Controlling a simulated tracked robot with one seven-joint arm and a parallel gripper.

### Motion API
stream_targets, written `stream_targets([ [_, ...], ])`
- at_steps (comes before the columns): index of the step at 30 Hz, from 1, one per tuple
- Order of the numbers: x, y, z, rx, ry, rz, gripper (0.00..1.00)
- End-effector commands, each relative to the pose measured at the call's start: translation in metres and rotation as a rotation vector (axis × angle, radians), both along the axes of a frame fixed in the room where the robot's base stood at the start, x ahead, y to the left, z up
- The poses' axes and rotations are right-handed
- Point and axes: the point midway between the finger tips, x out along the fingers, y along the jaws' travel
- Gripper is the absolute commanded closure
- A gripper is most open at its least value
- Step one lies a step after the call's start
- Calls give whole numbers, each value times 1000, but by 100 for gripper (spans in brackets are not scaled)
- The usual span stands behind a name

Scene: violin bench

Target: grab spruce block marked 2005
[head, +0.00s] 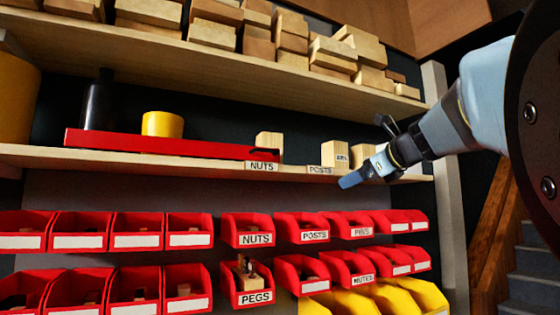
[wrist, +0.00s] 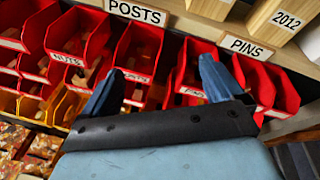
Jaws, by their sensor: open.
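No mark reading 2005 is legible in either view. In the head view, pale wooden blocks stand on the middle shelf: one (head: 269,143) above the NUTS label, and one (head: 329,153) above POSTS with a small unreadable mark. Another block (head: 363,153) is partly hidden behind my gripper (head: 366,152). In the wrist view, a block marked 2012 (wrist: 272,28) stands above the PINS label, with part of another block (wrist: 207,8) left of it. My gripper (wrist: 161,66) is open and empty, its blue fingers apart, in front of the shelf edge and red bins.
Wood pieces crowd the top shelf (head: 200,58). Red bins (head: 247,230) hang below, with yellow bins (head: 345,302) lower. A pale post (head: 447,180) stands at right.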

Motion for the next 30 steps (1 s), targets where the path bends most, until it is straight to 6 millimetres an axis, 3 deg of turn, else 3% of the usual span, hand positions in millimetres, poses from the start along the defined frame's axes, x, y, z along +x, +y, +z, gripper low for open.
stream_targets([
  [3, 17, -24, 46, 245, -17, -48, 6],
  [6, 23, -37, 71, 388, -27, -60, 6],
  [9, 27, -43, 85, 467, -29, -62, 6],
  [14, 40, -40, 90, 500, -30, -63, 6],
  [24, 91, -15, 89, 496, -29, -62, 6],
  [30, 103, -7, 90, 494, -31, -62, 6],
])
